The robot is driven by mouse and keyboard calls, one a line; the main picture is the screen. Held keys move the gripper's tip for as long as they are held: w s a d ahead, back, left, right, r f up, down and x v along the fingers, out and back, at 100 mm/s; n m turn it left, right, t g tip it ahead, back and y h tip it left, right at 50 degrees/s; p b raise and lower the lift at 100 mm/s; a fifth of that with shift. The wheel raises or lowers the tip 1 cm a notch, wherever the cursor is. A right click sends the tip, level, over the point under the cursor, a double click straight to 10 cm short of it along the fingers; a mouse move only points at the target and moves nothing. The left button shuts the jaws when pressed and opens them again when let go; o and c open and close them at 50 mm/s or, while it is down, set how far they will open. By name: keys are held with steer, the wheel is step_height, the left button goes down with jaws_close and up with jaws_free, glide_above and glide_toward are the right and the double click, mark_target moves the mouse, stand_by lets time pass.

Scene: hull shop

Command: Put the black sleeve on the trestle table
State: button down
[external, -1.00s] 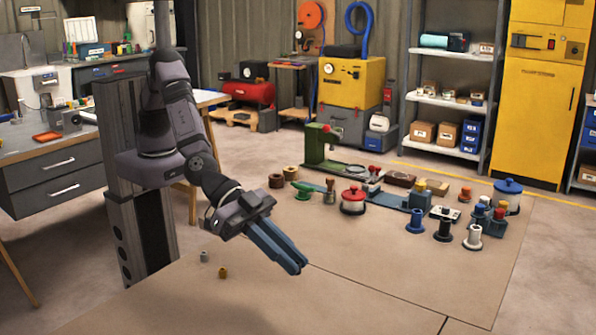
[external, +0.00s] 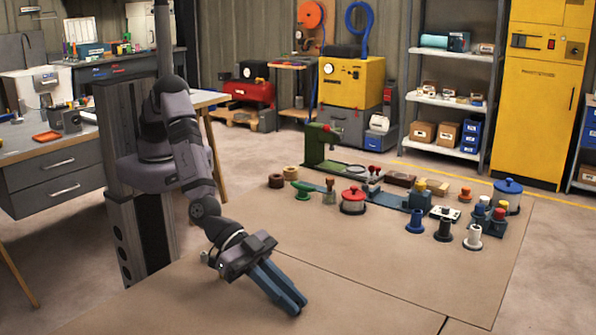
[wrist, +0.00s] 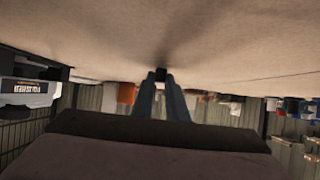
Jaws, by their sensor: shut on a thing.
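My gripper (external: 296,304) is low over the near part of the broad brown trestle table (external: 400,285), pointing down and right. Its blue-grey fingers are shut. In the wrist view a small dark piece, apparently the black sleeve (wrist: 160,74), sits between the fingertips of my gripper (wrist: 161,78), close to the table surface. I cannot tell whether it touches the table. In the external view the fingers hide the held piece.
A green press (external: 322,147) stands at the back. The near tabletop right of the gripper is clear.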

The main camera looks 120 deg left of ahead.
steer(key=shift+f, duration=0.1)
steer(key=shift+f, duration=0.15)
steer(key=c, duration=1.7)
jaws_free()
steer(key=shift+c, duration=0.2)
steer(key=shift+r, duration=0.3)
steer(key=shift+b+v, duration=0.35)
steer(key=shift+v, duration=5.6)
steer(key=shift+s+f, duration=0.1)
